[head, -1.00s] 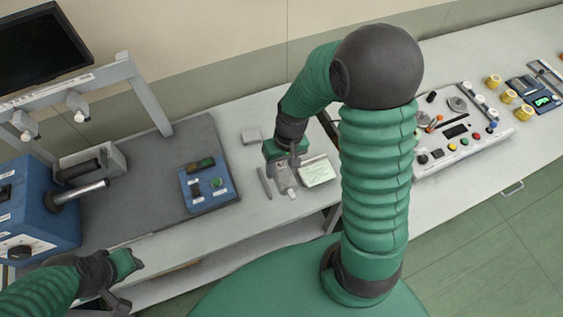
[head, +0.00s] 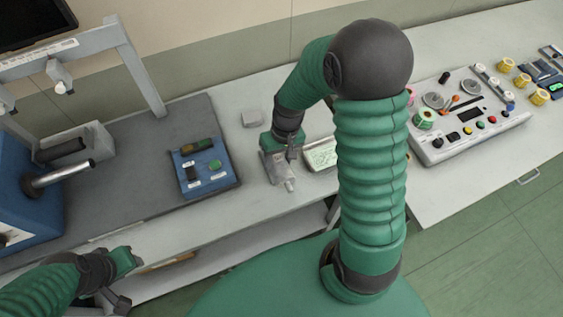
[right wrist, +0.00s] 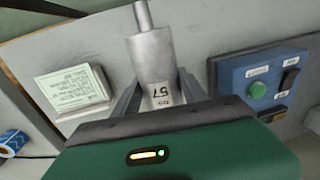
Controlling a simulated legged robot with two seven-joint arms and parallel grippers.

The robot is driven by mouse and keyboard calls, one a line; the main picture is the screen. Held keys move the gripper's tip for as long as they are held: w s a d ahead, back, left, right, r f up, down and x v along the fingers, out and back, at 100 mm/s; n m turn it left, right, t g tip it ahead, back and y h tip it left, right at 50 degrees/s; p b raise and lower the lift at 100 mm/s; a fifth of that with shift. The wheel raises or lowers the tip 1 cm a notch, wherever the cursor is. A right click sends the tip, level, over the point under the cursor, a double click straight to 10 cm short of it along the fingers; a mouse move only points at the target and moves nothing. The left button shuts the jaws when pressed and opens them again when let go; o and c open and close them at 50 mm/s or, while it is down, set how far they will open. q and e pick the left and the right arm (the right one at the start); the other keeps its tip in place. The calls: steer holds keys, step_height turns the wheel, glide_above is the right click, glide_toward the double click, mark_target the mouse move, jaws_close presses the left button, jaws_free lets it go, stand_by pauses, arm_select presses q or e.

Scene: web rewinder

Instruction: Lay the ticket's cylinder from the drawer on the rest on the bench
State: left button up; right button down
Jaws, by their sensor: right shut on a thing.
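A grey metal cylinder (right wrist: 153,58) with a narrower end and a label reading 57 sits between the two fingers of my right gripper (right wrist: 156,98) in the right wrist view. In the head view my right gripper (head: 277,163) is shut on this cylinder (head: 290,184), low over the light bench top; I cannot tell whether it touches anything below. A ticket card with small print (right wrist: 75,88) lies beside it, also in the head view (head: 321,154). I cannot make out the rest or the drawer. My left gripper (head: 122,275) is at lower left, jaws unclear.
A blue button box (head: 203,167) stands on the grey mat (head: 130,185) left of the gripper. A small grey block (head: 251,117) lies behind it. A control panel (head: 470,118) and yellow spools (head: 523,82) stand to the right.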

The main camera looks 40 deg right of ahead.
steer(key=shift+w+f, duration=0.25)
steer(key=shift+w, duration=0.25)
steer(key=w, duration=0.1)
steer(key=w+d+f+b, duration=0.1)
steer(key=shift+w+d, duration=0.15)
steer(key=shift+w, duration=0.15)
steer(key=shift+w+d+f+b, duration=0.1)
steer(key=shift+d+f+b, duration=0.05)
steer(key=shift+f+b, duration=0.35)
steer(key=shift+d+f+b, duration=0.1)
steer(key=shift+f+b, duration=0.15)
steer(key=shift+f, duration=0.35)
steer(key=shift+a+f+b, duration=0.15)
steer(key=shift+f+b, duration=0.3)
steer(key=shift+f, duration=0.25)
steer(key=shift+a+f, duration=0.2)
steer(key=shift+f, duration=0.25)
steer(key=shift+d, duration=0.15)
steer(key=c, duration=0.6)
jaws_free()
steer(key=shift+o, duration=0.2)
